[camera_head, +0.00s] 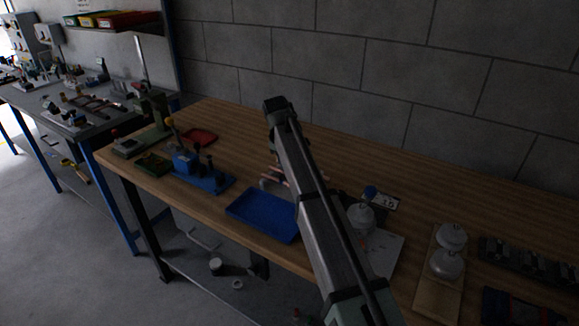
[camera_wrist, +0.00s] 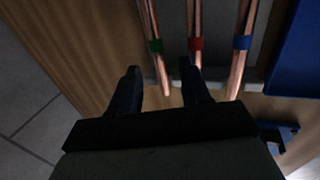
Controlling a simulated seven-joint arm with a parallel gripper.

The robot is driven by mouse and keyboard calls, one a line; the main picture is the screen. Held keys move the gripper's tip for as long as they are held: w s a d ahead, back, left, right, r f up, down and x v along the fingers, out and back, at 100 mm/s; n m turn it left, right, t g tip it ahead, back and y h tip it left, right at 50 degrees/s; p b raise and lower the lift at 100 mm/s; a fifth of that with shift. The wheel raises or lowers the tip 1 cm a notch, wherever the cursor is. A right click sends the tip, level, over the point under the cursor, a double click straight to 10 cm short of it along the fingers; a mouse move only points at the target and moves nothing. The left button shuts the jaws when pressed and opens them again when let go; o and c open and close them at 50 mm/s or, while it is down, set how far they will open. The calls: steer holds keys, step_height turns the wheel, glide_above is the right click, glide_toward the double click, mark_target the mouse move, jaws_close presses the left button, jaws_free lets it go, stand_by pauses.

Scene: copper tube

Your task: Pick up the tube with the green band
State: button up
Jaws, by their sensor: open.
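In the wrist view three copper tubes lie side by side on a grey rack (camera_wrist: 265,45). The tube with the green band (camera_wrist: 154,38) is leftmost, the tube with the red band (camera_wrist: 195,25) is in the middle, and the tube with the blue band (camera_wrist: 242,40) is on the right. My gripper (camera_wrist: 160,78) is open, its two dark fingers apart. The green-banded tube's end shows between the fingertips in the picture; the height gap cannot be told. In the head view my arm hides most of the tubes (camera_head: 283,177), and the gripper's fingers are hidden.
A blue tray (camera_head: 262,215) lies beside the rack, and also shows in the wrist view (camera_wrist: 298,55). A blue fixture (camera_head: 205,177) and a red tray (camera_head: 200,137) stand to the left. Glass lamps (camera_head: 447,262) stand on a board at right. Wood table is bare toward the wall.

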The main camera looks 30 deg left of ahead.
steer(key=shift+x, duration=1)
steer(key=shift+c, duration=0.2)
jaws_close()
